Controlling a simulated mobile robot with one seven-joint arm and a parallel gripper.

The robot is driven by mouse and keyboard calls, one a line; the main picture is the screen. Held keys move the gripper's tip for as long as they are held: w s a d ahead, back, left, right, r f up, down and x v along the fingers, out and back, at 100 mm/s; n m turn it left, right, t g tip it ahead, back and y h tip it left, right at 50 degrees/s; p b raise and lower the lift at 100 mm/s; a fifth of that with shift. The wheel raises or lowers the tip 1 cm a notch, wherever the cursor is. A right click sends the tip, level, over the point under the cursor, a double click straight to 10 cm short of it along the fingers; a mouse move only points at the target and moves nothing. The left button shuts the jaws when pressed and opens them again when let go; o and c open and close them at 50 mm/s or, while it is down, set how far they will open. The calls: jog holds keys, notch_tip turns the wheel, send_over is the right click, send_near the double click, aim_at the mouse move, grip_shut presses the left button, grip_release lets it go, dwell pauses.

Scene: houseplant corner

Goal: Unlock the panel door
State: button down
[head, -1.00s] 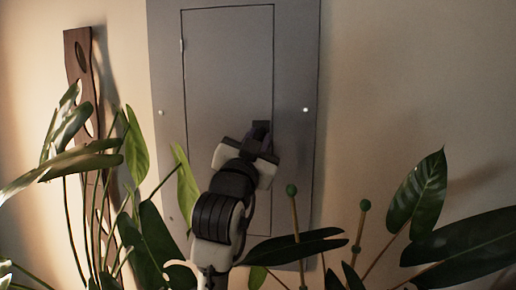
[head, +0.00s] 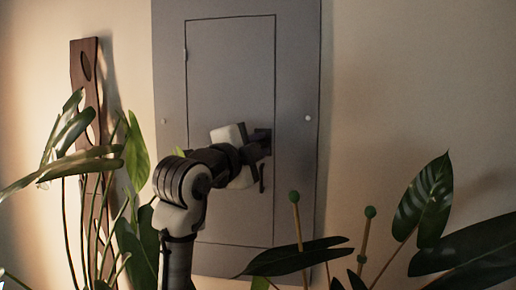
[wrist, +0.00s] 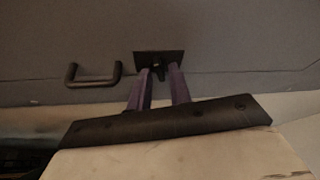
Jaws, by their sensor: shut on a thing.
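The grey panel door (head: 228,75) is set in a larger grey panel on the wall and looks closed, flush with its frame. A dark lock plate (wrist: 172,55) with a small black knob (wrist: 158,72) sits near the door's edge in the wrist view. A black U-shaped door handle (wrist: 93,82) is beside it; it also shows below my gripper in the head view (head: 261,180). My gripper (wrist: 157,80) has its two fingers around the knob, shut on it. In the head view my gripper (head: 262,145) is at the door's right edge and hides most of the lock.
Large-leaved plants stand in front at left (head: 138,160) and right (head: 428,200). Green-tipped stakes (head: 370,212) rise at lower right. A dark wooden board (head: 88,70) hangs on the wall at left.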

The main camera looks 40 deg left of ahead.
jog(key=shift+r+m+g+h, duration=0.1)
jog(key=shift+m+g+h, duration=0.35)
jog(key=shift+m, duration=0.95)
jog(key=c, duration=1.5)
grip_release()
jog(key=shift+c, duration=0.2)
jog(key=s+d+b, duration=0.2)
jog(key=s+b, duration=0.1)
jog(key=s, duration=1)
jog(key=shift+s, duration=0.35)
